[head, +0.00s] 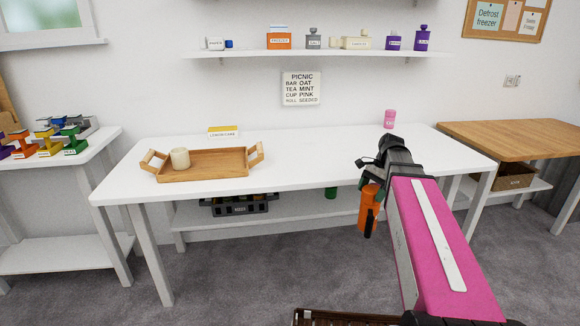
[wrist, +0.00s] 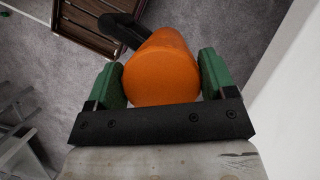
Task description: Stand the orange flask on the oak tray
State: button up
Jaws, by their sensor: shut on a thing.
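The orange flask (head: 368,211) is in my gripper, in front of the white table's front edge and below its top. In the wrist view the flask (wrist: 162,72) sits between the two green finger pads, its round orange end facing the camera and a dark part beyond it. My gripper (wrist: 162,80) is shut on the flask; its fingers are hard to make out in the head view. The oak tray (head: 205,176) lies on the left half of the white table, with handles at both ends. A cream cup (head: 180,158) stands on the tray's left part; the tray's right part is bare.
The white table (head: 300,178) is clear between the tray and a pink cup (head: 389,118). A yellow lemon cake box (head: 223,132) stands behind the tray. A dark crate (head: 240,205) and a green item (head: 331,192) are on the lower shelf. A slatted brown crate (wrist: 98,22) shows below.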

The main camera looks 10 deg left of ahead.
aim_at(221, 164)
jog(key=k+j, duration=0.1)
jog(key=j, duration=0.55)
jog(key=k+j, duration=0.1)
jog(key=j, duration=0.55)
